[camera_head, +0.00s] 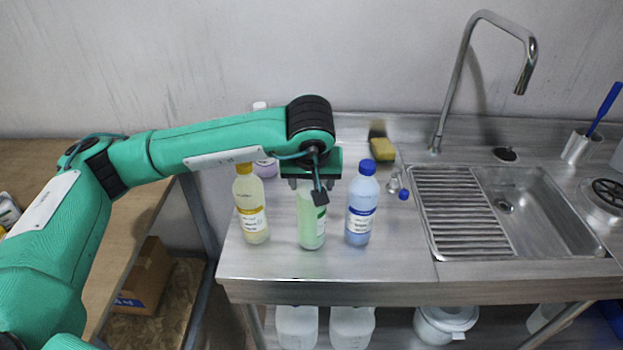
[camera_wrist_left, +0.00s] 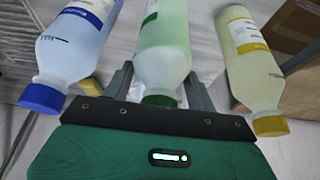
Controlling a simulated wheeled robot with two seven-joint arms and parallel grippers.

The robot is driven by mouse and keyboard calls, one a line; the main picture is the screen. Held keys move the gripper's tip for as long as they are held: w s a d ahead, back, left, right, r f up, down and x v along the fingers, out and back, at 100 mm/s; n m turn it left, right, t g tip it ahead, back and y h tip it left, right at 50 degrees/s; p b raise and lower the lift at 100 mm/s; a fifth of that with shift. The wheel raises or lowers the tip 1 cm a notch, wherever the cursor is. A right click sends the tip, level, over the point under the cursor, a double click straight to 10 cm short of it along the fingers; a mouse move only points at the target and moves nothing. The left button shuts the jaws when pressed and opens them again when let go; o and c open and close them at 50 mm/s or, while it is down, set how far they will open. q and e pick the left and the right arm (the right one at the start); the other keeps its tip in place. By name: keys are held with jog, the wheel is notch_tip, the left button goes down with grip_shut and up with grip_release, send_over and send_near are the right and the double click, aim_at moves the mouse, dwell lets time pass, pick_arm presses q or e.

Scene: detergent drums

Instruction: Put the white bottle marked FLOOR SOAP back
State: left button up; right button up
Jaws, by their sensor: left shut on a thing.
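My left gripper (camera_head: 312,190) points down and is shut on the neck of a pale green-tinted bottle (camera_head: 311,222) with a green label. The bottle is upright among the others at the counter's front; I cannot tell whether its base touches the steel. In the left wrist view the fingers (camera_wrist_left: 160,92) stand on either side of this bottle's (camera_wrist_left: 163,45) top. The label's words are too small to read, so I cannot confirm FLOOR SOAP. Its cap is mostly hidden by the gripper. My right gripper is not in view.
A yellow-capped bottle (camera_head: 251,212) stands close left, a blue-capped bottle (camera_head: 361,208) close right. A lilac bottle (camera_head: 266,167) is partly hidden behind my arm. A yellow sponge (camera_head: 382,149) and small flask (camera_head: 394,184) lie behind. The sink (camera_head: 535,205) and tall tap (camera_head: 460,75) are right.

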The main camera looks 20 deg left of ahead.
pick_arm(q)
jog(key=o, duration=1)
jog(key=shift+f, duration=0.1)
jog(key=shift+o, duration=1.4)
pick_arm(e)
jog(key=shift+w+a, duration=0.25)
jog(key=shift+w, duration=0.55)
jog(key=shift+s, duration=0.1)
